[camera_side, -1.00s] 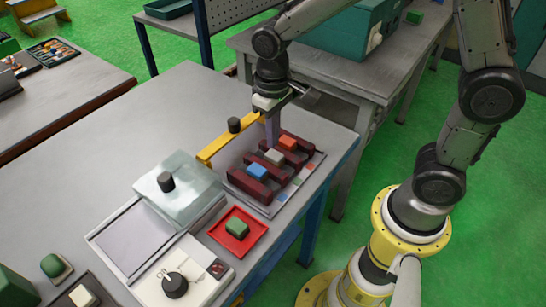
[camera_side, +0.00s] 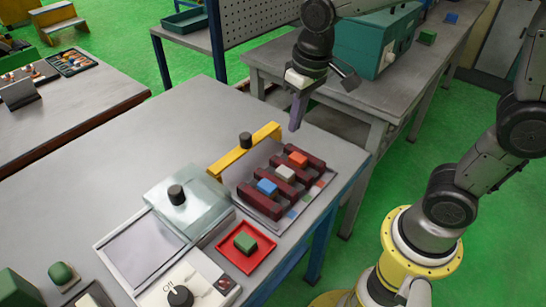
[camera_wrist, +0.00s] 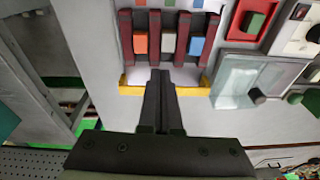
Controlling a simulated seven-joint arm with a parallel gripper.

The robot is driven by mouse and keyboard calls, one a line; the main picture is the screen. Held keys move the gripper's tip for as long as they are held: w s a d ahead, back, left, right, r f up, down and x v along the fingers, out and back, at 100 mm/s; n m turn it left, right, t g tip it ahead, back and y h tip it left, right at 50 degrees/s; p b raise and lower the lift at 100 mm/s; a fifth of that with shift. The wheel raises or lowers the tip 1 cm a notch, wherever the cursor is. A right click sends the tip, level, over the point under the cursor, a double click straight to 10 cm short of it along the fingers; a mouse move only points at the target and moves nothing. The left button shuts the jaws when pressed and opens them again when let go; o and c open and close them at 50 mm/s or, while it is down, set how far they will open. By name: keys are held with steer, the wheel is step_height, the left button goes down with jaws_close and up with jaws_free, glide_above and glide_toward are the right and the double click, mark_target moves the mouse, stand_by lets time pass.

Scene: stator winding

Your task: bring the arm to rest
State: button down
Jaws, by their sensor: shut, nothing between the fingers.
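My gripper (camera_side: 298,112) is shut and empty, raised above the far right edge of the table in the side view. In the wrist view its shut fingers (camera_wrist: 160,78) point toward the winding fixture. The fixture has dark red bars (camera_side: 256,199) on a grey plate. A blue block (camera_side: 267,187), a white block (camera_side: 285,174) and an orange block (camera_side: 297,160) sit in the gaps between the bars. A yellow bar (camera_side: 230,162) with a black knob (camera_side: 245,140) lies along the fixture's far left side. The gripper is apart from all of these.
A clear box (camera_side: 200,215) with a black knob stands left of the fixture. A red tray (camera_side: 262,262) holds a green block (camera_side: 245,243). A white panel (camera_side: 205,270) with a black dial is at the front. A second bench (camera_side: 370,100) with a teal case (camera_side: 372,45) stands behind.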

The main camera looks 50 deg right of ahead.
steer(key=s+d+r+t, duration=0.1)
steer(key=s+d+t, duration=0.1)
steer(key=s, duration=0.5)
steer(key=s+d+r+t, duration=0.1)
steer(key=s+d+r, duration=0.1)
steer(key=s, duration=0.6)
steer(key=shift+s+r+n+t, duration=0.15)
steer(key=shift+n+t, duration=0.15)
steer(key=shift+t, duration=0.1)
steer(key=shift+d, duration=0.1)
